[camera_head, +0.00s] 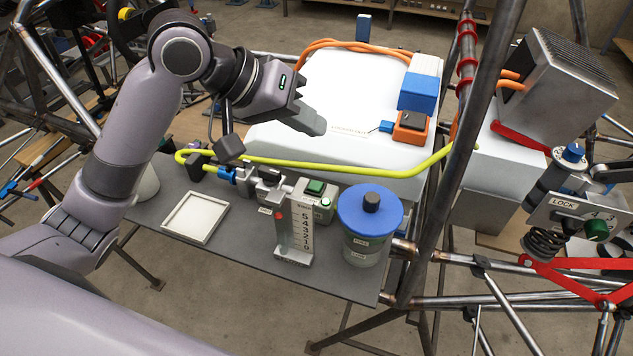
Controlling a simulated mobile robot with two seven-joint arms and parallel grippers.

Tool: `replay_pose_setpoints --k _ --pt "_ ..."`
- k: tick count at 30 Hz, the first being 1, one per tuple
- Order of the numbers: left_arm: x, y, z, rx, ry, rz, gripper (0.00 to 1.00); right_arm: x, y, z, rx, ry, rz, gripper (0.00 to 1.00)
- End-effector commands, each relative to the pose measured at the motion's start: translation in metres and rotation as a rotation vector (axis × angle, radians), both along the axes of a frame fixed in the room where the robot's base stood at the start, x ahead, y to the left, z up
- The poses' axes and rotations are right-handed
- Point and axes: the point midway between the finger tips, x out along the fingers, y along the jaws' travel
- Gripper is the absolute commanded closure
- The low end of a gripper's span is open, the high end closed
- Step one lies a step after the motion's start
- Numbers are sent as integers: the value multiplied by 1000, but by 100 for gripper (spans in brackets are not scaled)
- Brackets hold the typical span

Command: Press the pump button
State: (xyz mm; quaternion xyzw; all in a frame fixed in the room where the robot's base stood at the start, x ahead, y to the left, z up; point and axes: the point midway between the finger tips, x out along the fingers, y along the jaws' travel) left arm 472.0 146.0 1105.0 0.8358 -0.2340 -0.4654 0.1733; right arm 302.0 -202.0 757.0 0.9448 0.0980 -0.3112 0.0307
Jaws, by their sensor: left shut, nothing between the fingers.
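A green button (315,187) sits on top of a small light-grey labelled box (322,206) on the grey shelf, behind the gauge and left of the blue-lidded jar. My left gripper (318,127) reaches in from the left, shut and empty. It appears above the near edge of the large white case, farther back than the green button and apart from it. A label on the small box is too small to read. My right gripper does not show.
A gauge (294,236) with a red mark and a blue-lidded jar (371,212) stand on the grey shelf (215,258). A white tray (195,218) lies left. A yellow hose (300,163) crosses behind the button. A chassis tube (455,165) rises right.

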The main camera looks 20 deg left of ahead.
Motion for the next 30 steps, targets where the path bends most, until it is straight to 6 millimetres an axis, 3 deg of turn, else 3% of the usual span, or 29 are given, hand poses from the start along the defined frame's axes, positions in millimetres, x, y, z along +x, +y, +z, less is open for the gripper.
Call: replay_pose_setpoints --k 5,18,30 --pt "0 0 -14 1 2 0 100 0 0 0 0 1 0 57" --pt "0 0 -75 0 1 0 100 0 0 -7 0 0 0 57" --pt "0 0 -87 0 -1 0 100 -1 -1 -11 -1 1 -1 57"
